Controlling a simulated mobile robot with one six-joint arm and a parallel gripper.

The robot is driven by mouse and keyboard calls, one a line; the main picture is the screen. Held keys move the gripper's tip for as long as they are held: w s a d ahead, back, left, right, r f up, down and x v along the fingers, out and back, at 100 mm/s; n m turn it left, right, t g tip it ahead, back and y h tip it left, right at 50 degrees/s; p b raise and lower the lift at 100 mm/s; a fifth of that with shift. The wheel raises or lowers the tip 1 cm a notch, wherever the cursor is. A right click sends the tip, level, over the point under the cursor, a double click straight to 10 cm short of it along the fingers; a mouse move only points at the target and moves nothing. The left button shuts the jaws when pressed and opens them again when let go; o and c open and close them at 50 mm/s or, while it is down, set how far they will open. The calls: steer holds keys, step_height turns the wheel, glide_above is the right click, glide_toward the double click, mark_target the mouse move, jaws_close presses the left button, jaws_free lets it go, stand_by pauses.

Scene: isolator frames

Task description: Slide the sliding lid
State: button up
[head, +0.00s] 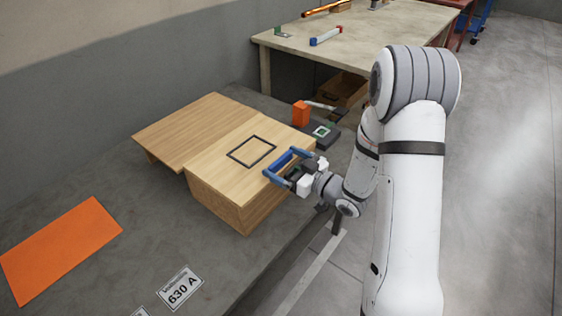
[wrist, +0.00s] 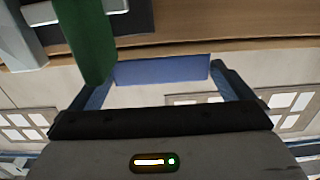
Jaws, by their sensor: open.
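A pale wooden box (head: 222,186) stands on the grey bench, with a flat wooden top (head: 206,158) carrying a thin black square outline (head: 251,151). A second wooden panel (head: 183,131) extends from its left side. I cannot tell for sure which board is the sliding lid. My gripper (head: 280,162) is at the box's right edge, its blue fingers apart. A darker blue bar (head: 285,159) lies between them. In the wrist view the blue bar (wrist: 160,69) spans the space between the fingers of my gripper (wrist: 164,74). Contact is unclear.
An orange block (head: 300,113) and a dark box with a green-and-white top (head: 321,135) stand behind the gripper. An orange sheet (head: 60,247) and a "630 A" label (head: 180,287) lie on the bench. A work table (head: 350,52) stands farther back.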

steer(key=v, duration=0.6)
steer(key=shift+d, duration=0.2)
steer(key=shift+s, duration=0.1)
steer(key=d+r+m+h+p, duration=0.5)
steer(key=d+r+h+p, duration=0.1)
steer(key=d+r+h, duration=0.6)
steer(key=s+a+r+m+g+h+p, duration=0.1)
steer(key=s+r+g, duration=0.3)
steer(key=s, duration=0.6)
steer(key=s+a+r+m+g+h+p, duration=0.1)
steer(key=s+a+r+m+g+p, duration=0.1)
steer(key=s, duration=0.9)
steer(key=shift+r+m+g+p, duration=0.5)
steer(key=shift+r+m+g, duration=0.45)
steer(key=shift+m+g, duration=0.25)
